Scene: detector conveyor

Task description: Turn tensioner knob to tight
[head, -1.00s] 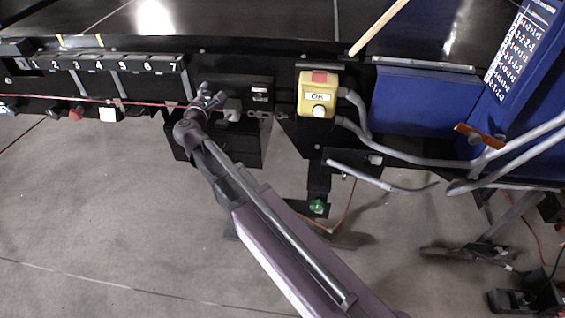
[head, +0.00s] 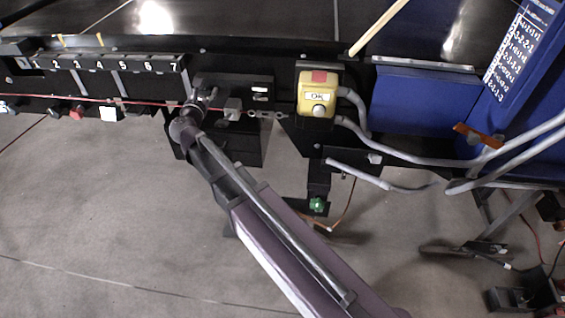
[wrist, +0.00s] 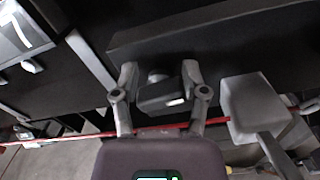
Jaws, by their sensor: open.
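A small dark knob (wrist: 162,92) with a white mark on its front sits on the black panel in the wrist view. I take it for the tensioner knob. My gripper (wrist: 160,78) is open, with one finger on each side of the knob. I cannot tell whether the fingers touch it. In the head view my gripper (head: 205,98) is at the black mounting plate (head: 262,82), left of the grey block (head: 233,108), and the knob is mostly hidden by it.
The grey block (wrist: 252,106) is close right of my gripper. A red cord (head: 110,100) runs along the conveyor's front. The yellow OK box (head: 317,92) is to the right, a green knob (head: 317,205) lower down. A numbered strip (head: 105,63) is at left.

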